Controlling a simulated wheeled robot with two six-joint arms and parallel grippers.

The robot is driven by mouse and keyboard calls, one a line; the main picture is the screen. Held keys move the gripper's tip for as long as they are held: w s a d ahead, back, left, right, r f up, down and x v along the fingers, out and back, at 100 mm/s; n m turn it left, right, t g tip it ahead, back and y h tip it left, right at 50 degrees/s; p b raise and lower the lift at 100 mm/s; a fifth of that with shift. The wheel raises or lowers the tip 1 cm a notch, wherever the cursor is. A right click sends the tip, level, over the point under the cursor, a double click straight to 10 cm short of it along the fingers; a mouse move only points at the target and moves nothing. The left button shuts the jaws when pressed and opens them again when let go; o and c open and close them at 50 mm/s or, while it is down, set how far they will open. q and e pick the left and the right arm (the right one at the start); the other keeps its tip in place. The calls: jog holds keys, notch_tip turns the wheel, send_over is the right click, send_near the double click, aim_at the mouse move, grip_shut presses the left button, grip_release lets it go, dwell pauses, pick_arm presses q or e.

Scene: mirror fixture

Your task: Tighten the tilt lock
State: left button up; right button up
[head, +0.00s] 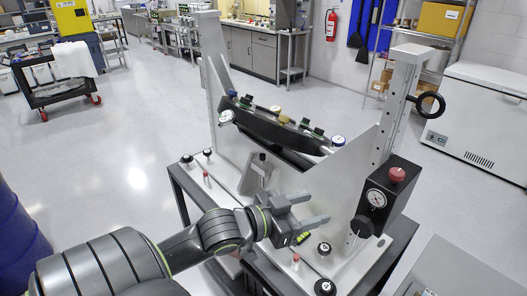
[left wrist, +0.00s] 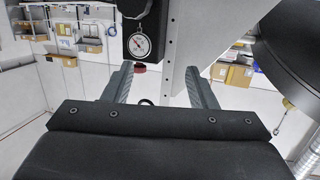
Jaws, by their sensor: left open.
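The mirror fixture stands on a dark-framed table, with a dark curved mirror body (head: 275,125) between two pale uprights. A black box (head: 393,188) on the right upright carries a round gauge (head: 376,199), a red knob (head: 397,174) on top and a black knob (head: 362,227) low on its side. I cannot tell for certain which control is the tilt lock. My left gripper (head: 318,208) is open and empty, left of the box and apart from it. In the left wrist view the gauge (left wrist: 139,45) appears inverted, beyond the open fingers (left wrist: 158,70).
A black handwheel (head: 430,104) sits on the right upright. Small black knobs (head: 324,248) and red-topped pins (head: 295,259) stand on the fixture base near my gripper. A grey cabinet (head: 455,272) is at lower right. The floor (head: 130,150) at left is open.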

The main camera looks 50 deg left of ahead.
pick_arm(q)
jog(key=s+a+f+n+g+y, duration=0.1)
jog(key=s+a+f+g+y, duration=0.1)
jog(key=f, duration=0.7)
jog(key=s+a+f+n+g+y, duration=0.2)
jog(key=s+f, duration=0.4)
jog(key=f, duration=0.3)
jog(key=shift+s+g+y+b, duration=0.4)
jog(key=shift+g+y, duration=0.3)
jog(key=shift+g, duration=0.7)
jog(key=shift+a, duration=0.15)
jog(key=shift+w, duration=0.1)
jog(key=s+a+f+n+g+b, duration=0.1)
jog(key=s+a+f+g+b, duration=0.1)
jog(key=f, duration=1.4)
jog(key=s+a+f+g+b, duration=0.2)
jog(key=s+f, duration=0.1)
jog(key=f, duration=1.3)
jog(key=s+d+f+g+b, duration=0.1)
jog(key=s+d+f, duration=0.1)
jog(key=s+f, duration=0.8)
jog(key=s+d+f+g+b, duration=0.2)
jog(key=s+f, duration=0.8)
jog(key=f, duration=0.1)
jog(key=shift+s+d, duration=0.4)
